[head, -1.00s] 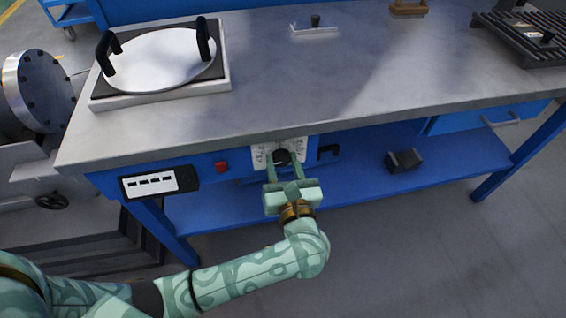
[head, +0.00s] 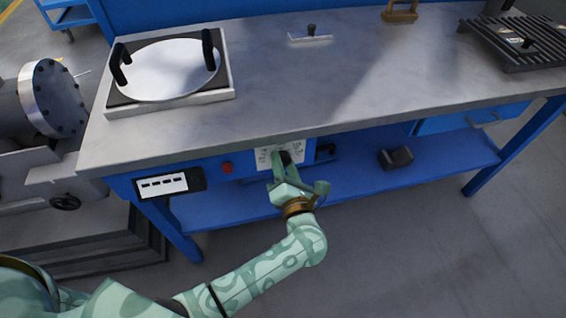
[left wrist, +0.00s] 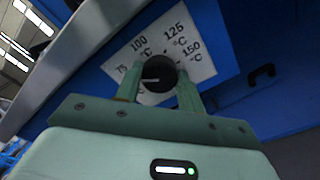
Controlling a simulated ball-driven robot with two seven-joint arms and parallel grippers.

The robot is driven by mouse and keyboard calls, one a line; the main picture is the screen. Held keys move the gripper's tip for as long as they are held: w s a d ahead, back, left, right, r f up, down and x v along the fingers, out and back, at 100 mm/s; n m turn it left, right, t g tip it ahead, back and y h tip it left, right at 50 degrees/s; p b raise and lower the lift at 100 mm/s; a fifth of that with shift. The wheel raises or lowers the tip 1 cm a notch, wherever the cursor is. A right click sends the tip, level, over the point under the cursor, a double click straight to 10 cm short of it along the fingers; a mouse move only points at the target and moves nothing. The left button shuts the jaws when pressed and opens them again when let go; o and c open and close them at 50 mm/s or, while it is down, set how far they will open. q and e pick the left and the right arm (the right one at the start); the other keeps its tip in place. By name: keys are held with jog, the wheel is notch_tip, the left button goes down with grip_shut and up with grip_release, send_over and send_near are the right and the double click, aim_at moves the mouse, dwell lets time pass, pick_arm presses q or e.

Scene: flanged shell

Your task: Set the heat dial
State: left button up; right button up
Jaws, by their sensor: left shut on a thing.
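The heat dial is a black round knob (left wrist: 157,74) on a white scale plate (left wrist: 188,38) on the blue bench front. In the left wrist view the plate reads 75, 100, 125 and 150 °C, and a pale pointer line on the knob points left in the picture, toward the 75 side. The knob (head: 285,157) and the plate (head: 263,157) also show in the head view. My left gripper (head: 285,160) is shut on the knob, one finger on each side, and is rolled about it; its fingers (left wrist: 158,88) also show in the left wrist view. My right gripper is not in view.
Left of the dial are a red button (head: 227,168) and a panel with small displays (head: 168,185). A black handle (head: 325,151) sits just right of it. The bench top (head: 300,75) overhangs the dial. A dark block (head: 395,158) lies on the lower shelf.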

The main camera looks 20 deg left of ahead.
pick_arm(q)
jog(key=shift+d+m, duration=0.1)
jog(key=shift+m, duration=0.5)
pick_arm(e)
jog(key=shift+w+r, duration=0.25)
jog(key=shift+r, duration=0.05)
pick_arm(q)
jog(key=shift+p, duration=0.3)
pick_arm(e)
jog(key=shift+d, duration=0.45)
pick_arm(q)
jog(key=o, duration=1)
jog(key=shift+c, duration=0.2)
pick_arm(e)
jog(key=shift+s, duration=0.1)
